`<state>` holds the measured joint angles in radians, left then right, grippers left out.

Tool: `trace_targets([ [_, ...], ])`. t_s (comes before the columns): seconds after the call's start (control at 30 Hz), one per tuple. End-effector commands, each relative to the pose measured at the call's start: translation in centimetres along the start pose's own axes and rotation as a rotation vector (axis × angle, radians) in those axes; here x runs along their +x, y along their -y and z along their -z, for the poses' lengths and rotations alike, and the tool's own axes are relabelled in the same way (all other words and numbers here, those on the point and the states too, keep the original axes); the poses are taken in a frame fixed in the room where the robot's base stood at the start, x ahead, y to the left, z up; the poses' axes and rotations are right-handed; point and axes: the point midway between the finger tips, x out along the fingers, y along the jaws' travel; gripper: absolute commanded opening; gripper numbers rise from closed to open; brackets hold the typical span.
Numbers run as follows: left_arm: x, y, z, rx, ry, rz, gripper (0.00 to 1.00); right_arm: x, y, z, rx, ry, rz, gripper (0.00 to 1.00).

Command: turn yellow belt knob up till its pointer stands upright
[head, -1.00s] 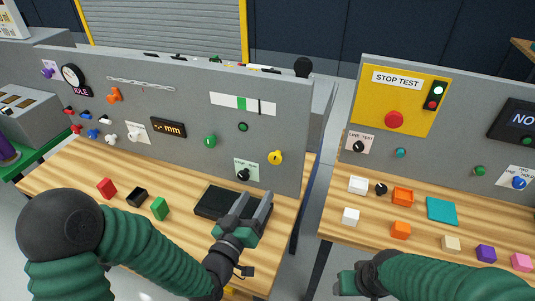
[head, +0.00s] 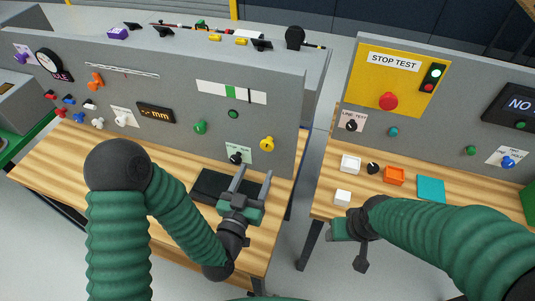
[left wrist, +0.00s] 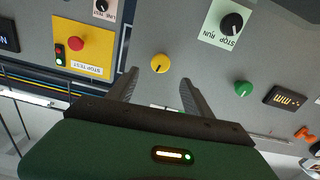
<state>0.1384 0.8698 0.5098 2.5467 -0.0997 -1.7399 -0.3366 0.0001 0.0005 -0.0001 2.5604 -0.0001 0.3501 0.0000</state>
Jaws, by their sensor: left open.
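The yellow belt knob (head: 267,144) is on the right part of the grey left panel. In the left wrist view the yellow knob (left wrist: 159,63) shows between the fingers, with a small dark pointer mark; this view is upside down, and the exact tilt is hard to read. My left gripper (head: 254,172) is open and empty, below the knob and in front of the panel, its fingers pointing towards the panel. The same gripper shows in the left wrist view (left wrist: 158,78). My right gripper (head: 349,242) is low in front of the right bench; its jaws are unclear.
Left of the yellow knob are a black RUN knob (head: 236,157) and a green knob (head: 199,127). A dark tray (head: 213,186) lies on the bench below. A gap parts this bench from the right one with the red stop button (head: 388,101).

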Motion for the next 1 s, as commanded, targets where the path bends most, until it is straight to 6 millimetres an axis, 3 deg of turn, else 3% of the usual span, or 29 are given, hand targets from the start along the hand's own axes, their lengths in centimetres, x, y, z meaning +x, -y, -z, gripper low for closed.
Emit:
trace_targets([
  [0.03, 0.7, 0.1, -1.0, 0.003, -0.009, 0.000, 0.59, 2.4, 0.0, -0.6, 0.000, 0.000, 0.000, 0.59],
  [0.2, 2.9, 0.1, -1.0, 0.003, -0.008, 0.001, 0.59, 6.0, 0.0, -1.4, 0.000, -0.001, 0.000, 0.59],
  [0.3, 5.5, 0.0, 0.2, -0.002, 0.000, 0.001, 0.59, 4.4, 0.0, -1.0, 0.000, 0.000, 0.000, 0.59],
  [0.53, 10.2, -0.1, 0.1, 0.000, 0.000, -0.001, 0.59, 4.1, 0.0, -0.9, 0.000, -0.001, 0.000, 0.59],
  [0.9, 11.3, -0.1, 0.0, 0.001, 0.002, -0.002, 0.59, 4.1, 0.0, -0.9, 0.000, -0.001, 0.000, 0.59],
  [1.0, 11.3, -0.1, 0.0, 0.001, 0.002, -0.002, 0.47, 4.1, 0.0, -0.9, 0.000, -0.001, 0.000, 0.59],
])
